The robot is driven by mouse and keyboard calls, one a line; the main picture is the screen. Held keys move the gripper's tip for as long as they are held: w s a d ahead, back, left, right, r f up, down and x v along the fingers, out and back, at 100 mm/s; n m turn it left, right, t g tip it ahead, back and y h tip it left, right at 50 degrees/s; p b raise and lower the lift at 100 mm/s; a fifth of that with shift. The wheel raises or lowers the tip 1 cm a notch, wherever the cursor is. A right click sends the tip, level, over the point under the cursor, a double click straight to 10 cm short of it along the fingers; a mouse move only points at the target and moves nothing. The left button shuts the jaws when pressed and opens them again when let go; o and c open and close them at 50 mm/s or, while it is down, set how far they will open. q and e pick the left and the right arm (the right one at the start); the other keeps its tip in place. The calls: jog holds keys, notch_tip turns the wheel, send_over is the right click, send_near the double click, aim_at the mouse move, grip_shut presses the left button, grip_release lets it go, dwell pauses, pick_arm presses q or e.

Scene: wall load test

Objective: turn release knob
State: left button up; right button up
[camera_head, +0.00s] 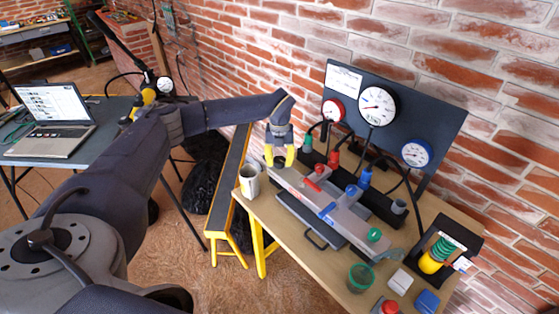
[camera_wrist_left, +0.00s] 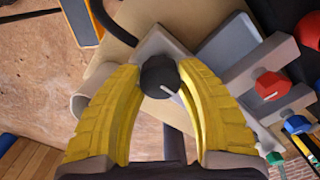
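A black round knob (camera_wrist_left: 159,76) with a white pointer line sits on a grey block (camera_wrist_left: 157,42) in the left wrist view. I take it for the release knob. My left gripper (camera_head: 279,162) points down at the far left end of the grey valve block (camera_head: 312,197) on the bench. Its yellow fingers also show in the left wrist view (camera_wrist_left: 157,72), one on each side of the knob, with a gap between them. I cannot tell whether the tips touch the knob. In the head view the knob is mostly hidden by the fingers. My right gripper is not in view.
A cup (camera_head: 249,182) stands close left of the gripper. Red (camera_head: 333,160) and blue (camera_head: 365,179) handles rise along the block. A dark gauge panel (camera_head: 440,112) stands behind, against the brick wall. A green cup (camera_head: 360,278) stands at the bench's near side. A laptop (camera_head: 50,122) is far left.

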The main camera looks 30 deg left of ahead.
aim_at(280, 160)
pick_arm(q)
jog(key=o, duration=0.5)
jog(key=shift+o, duration=0.2)
jog(key=shift+r, duration=0.1)
notch_tip(280, 160, up, 12)
dwell(0.3)
dwell(0.4)
